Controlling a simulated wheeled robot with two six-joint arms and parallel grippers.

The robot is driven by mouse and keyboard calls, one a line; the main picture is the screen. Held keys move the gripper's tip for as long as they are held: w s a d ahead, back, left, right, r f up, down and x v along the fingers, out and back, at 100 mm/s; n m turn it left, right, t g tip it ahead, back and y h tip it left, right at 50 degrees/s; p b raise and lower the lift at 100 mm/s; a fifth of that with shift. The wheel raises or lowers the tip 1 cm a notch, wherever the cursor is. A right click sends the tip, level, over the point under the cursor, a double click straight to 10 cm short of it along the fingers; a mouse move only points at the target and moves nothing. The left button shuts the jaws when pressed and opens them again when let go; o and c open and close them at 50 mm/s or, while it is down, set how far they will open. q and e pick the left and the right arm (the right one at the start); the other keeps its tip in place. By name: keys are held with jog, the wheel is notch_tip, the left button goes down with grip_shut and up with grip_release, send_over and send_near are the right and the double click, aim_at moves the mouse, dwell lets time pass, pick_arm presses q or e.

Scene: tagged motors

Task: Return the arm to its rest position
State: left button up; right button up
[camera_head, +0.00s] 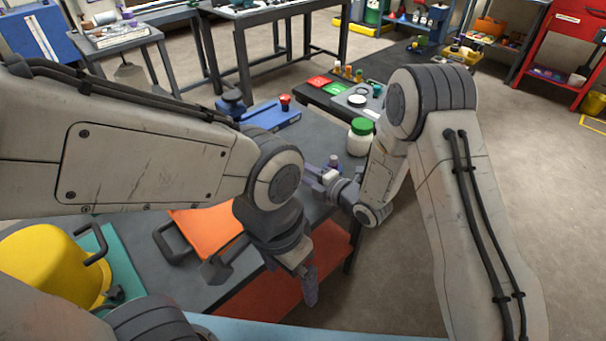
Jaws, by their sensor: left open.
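My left arm comes in from the left, over the grey table, and bends down at its wrist. My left gripper (308,280) points downward near the table's front right edge, beside an orange-red surface. It is open, and I see nothing between its fingers. My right arm comes in from the right and folds back toward the table. My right gripper (325,175) points left over the table's right part, near a small purple item. It is small and partly hidden by its own wrist, so its jaw state is unclear.
The grey table (325,130) holds a blue device (272,116) with a red knob and a green-lidded jar (359,137). An orange panel (210,226) and a yellow container (45,262) lie front left. Open floor (545,170) is on the right.

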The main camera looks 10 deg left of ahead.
jog(key=shift+s+d+r, duration=0.1)
jog(key=shift+s+d, duration=0.2)
jog(key=shift+d, duration=0.05)
